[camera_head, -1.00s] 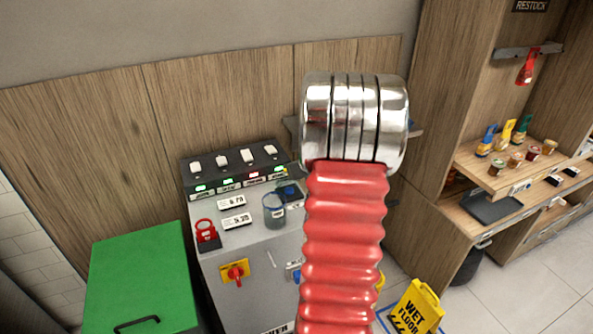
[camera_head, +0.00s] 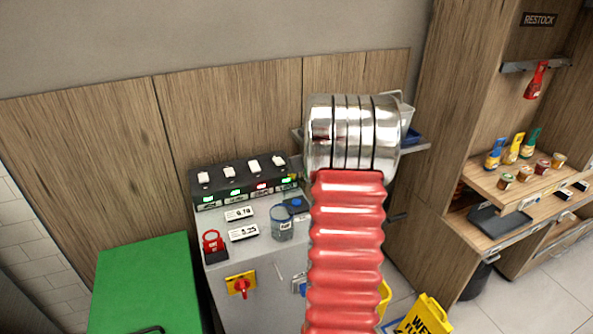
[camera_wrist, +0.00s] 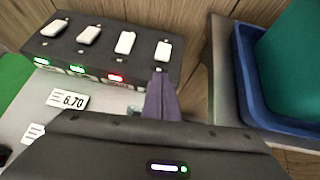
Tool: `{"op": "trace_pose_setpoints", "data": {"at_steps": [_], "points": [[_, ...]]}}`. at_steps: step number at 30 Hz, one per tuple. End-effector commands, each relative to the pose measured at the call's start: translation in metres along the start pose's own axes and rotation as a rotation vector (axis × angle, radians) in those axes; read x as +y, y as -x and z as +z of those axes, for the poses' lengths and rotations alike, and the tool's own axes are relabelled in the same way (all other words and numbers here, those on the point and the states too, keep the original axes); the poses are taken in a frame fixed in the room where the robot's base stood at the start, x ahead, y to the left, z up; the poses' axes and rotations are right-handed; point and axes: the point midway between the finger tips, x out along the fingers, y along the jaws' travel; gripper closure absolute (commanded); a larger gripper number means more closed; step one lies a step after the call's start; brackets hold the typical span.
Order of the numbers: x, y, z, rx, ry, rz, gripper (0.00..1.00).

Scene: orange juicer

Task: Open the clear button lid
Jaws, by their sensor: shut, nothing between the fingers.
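The clear button lid (camera_head: 283,223) is a small see-through, bluish cylinder with a label, on the grey machine's top in the head view. It looks closed, with a blue part (camera_head: 292,205) just behind it. In the wrist view my gripper (camera_wrist: 161,82) shows as dark purple fingers, shut and empty, pointing toward the right end of the switch panel. The lid is mostly or wholly hidden there by my gripper's body; whether they touch cannot be told.
A black panel (camera_head: 240,181) with white switches and lit displays stands at the machine's back. Price tags (camera_head: 240,213) and a red lockout tag (camera_head: 212,242) lie left of the lid. A red-and-yellow rotary switch (camera_head: 241,285) is on the front. A blue bin (camera_wrist: 250,85) stands right.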

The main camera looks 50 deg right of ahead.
Motion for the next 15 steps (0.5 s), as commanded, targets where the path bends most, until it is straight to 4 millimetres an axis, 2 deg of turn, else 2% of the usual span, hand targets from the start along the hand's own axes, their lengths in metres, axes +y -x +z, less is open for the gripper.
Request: {"op": "trace_pose_setpoints", "data": {"at_steps": [6,15], "points": [[-0.0004,-0.01,0.0067,-0.001,0.001,0.001,1.0],[0.0,-0.0105,0.0072,-0.001,0.002,0.002,1.0]]}}
